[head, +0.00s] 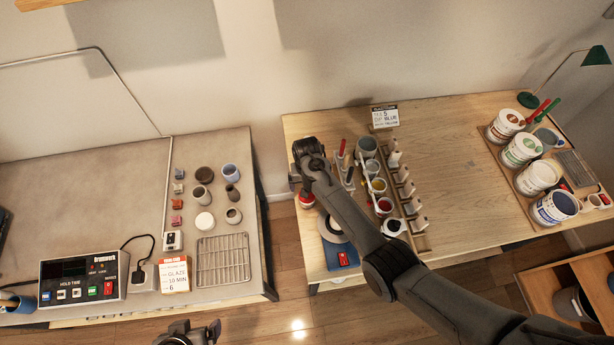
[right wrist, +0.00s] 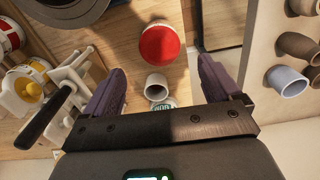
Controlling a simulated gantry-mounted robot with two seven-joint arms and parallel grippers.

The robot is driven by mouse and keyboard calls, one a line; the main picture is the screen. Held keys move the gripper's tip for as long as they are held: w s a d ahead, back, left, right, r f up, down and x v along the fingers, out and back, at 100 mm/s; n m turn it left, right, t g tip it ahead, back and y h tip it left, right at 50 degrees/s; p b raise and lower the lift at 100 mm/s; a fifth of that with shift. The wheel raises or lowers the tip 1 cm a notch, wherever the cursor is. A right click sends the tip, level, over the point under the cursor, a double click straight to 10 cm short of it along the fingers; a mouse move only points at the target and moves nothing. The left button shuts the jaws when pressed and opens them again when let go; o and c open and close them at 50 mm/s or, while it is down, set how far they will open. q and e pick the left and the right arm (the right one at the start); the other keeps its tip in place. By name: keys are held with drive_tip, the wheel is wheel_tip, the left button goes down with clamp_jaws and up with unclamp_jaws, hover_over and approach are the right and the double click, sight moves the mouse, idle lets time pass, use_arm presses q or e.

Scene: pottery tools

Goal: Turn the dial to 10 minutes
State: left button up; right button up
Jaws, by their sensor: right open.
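A black control box (head: 82,278) with a "HOLD TIME" label and coloured buttons stands on the left grey table. I cannot make out a dial for certain. A round red-topped object (head: 306,201) sits at the left edge of the wooden table. It also shows in the right wrist view (right wrist: 160,42), ahead of my right gripper (right wrist: 160,66). My right gripper is open and empty, and a small grey cylinder (right wrist: 157,84) with a teal item (right wrist: 162,104) shows between its fingers. My left gripper (head: 193,334) is at the bottom edge; its fingers are unclear.
Glaze cups and a tool rack (head: 404,190) stand close to my right arm. Large buckets (head: 540,177) line the right side.

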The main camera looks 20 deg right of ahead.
drive_tip(key=shift+r, duration=2.15)
